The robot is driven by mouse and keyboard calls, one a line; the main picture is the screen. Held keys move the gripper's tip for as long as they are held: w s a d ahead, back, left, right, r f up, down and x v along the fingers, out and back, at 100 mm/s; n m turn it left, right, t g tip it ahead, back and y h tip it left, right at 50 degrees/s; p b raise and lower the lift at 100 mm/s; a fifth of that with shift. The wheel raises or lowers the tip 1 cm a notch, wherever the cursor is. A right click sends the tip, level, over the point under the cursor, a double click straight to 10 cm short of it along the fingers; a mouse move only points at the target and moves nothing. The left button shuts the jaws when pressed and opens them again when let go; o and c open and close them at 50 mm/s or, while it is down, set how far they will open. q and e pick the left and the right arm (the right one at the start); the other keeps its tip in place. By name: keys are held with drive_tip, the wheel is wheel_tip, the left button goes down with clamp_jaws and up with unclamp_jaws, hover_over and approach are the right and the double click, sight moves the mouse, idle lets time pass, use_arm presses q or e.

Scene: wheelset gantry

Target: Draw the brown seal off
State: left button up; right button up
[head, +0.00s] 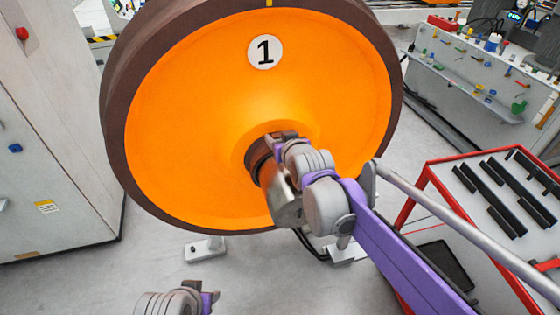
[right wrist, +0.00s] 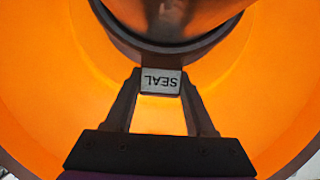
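The brown seal (head: 256,158) is a dark ring around the metal axle at the hub of a large orange wheel (head: 190,110) marked 1. In the right wrist view its tab (right wrist: 161,82) carries a white label reading SEAL, upside down. My right gripper (right wrist: 160,80) has one finger on each side of this tab, with no clear gap, so it looks shut on it. In the head view my right arm hides part of the hub and seal.
A red-framed table (head: 425,183) with black bars stands at the right, near my right arm. A grey cabinet (head: 50,150) with a red button stands at the left. A tool bench (head: 450,85) is at the back right.

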clamp_jaws()
use_arm(q)
drive_tip(key=shift+w+r, duration=0.1)
drive_tip(key=shift+r, duration=0.25)
use_arm(e)
drive_tip(key=shift+s+d, duration=0.25)
drive_tip(key=shift+s, duration=0.55)
drive_tip(key=shift+s+d, duration=0.3)
drive_tip(key=shift+s, duration=0.5)
drive_tip(key=shift+s+d, duration=0.25)
drive_tip(key=shift+s, duration=0.55)
use_arm(q)
drive_tip(key=shift+p, duration=0.3)
use_arm(e)
drive_tip(key=shift+s, duration=0.1)
use_arm(q)
drive_tip(key=shift+w+r+p, duration=0.2)
drive_tip(key=shift+r+p, duration=0.25)
drive_tip(key=shift+r, duration=0.15)
use_arm(e)
drive_tip(key=shift+s+d, duration=0.25)
drive_tip(key=shift+s, duration=0.5)
drive_tip(key=shift+s+d, duration=0.25)
drive_tip(key=shift+s, duration=0.5)
drive_tip(key=shift+s+d, duration=0.25)
drive_tip(key=shift+s, duration=0.5)
drive_tip(key=shift+s+r, duration=0.1)
